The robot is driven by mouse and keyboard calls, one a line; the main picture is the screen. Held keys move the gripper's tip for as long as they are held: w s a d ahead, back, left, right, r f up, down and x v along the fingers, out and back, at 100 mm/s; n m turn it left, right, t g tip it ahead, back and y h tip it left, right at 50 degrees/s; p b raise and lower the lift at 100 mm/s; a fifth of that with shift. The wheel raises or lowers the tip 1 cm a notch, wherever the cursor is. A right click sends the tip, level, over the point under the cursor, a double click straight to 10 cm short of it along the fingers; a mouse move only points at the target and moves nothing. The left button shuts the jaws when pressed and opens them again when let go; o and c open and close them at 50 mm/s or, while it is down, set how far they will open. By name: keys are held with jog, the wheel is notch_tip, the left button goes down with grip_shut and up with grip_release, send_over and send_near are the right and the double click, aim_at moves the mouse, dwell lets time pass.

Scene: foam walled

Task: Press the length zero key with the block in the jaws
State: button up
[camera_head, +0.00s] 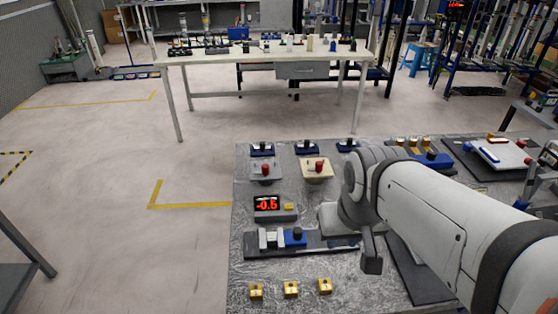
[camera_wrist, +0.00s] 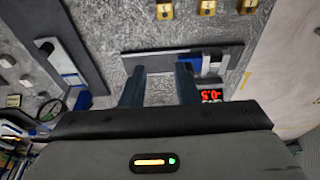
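The length readout (camera_head: 267,203) shows -0.5 in red digits on the tabletop. It also shows upside down in the wrist view (camera_wrist: 211,95). In front lies the length gauge (camera_head: 318,244) with pale jaws (camera_head: 264,239) and a blue slide (camera_head: 295,237). Whether a block sits between these jaws is unclear. In the wrist view, my gripper (camera_wrist: 161,82) has its two dark fingers apart, with nothing seen between them, over the table beside the readout.
Several gold blocks (camera_head: 291,289) stand near the table's front edge. Two plates with red knobs (camera_head: 317,169) and dark-blue fixtures (camera_head: 262,149) stand behind the readout. A pale board (camera_head: 500,153) lies at the right. My arm covers much of the table's right side.

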grip_shut()
dwell(1.4)
